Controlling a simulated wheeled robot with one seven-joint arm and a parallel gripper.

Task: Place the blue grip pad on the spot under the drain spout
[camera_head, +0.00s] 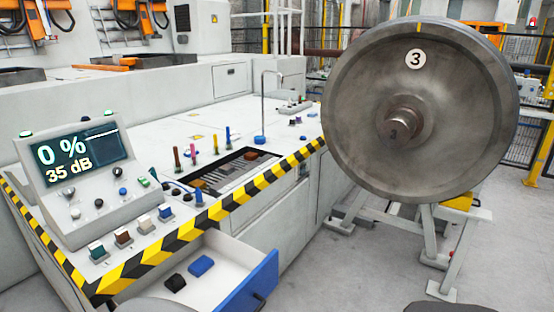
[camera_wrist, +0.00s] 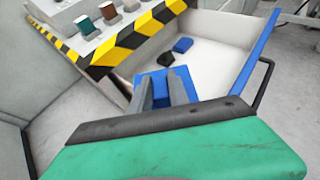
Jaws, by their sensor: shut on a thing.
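My gripper (camera_wrist: 165,92) shows in the wrist view with its two grey fingers closed on a blue pad (camera_wrist: 184,86), just outside the open drawer's near end. The fingers hide part of the pad. My gripper is not visible in the head view. Another blue pad (camera_head: 201,266) lies in the open drawer beside a black pad (camera_head: 175,283); both also show in the wrist view, the blue one (camera_wrist: 182,44) behind the black one (camera_wrist: 166,59). A thin bent spout pipe (camera_head: 263,100) stands on the bench top, with a small blue round piece (camera_head: 260,140) at its foot.
The open drawer (camera_head: 262,284) has a blue front with a dark handle. A striped edge (camera_head: 215,211) borders the bench (camera_head: 240,118). A control panel (camera_head: 82,170) stands at left; upright coloured tools (camera_head: 193,154) stand mid-bench. A large wheel (camera_head: 360,110) fills the right.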

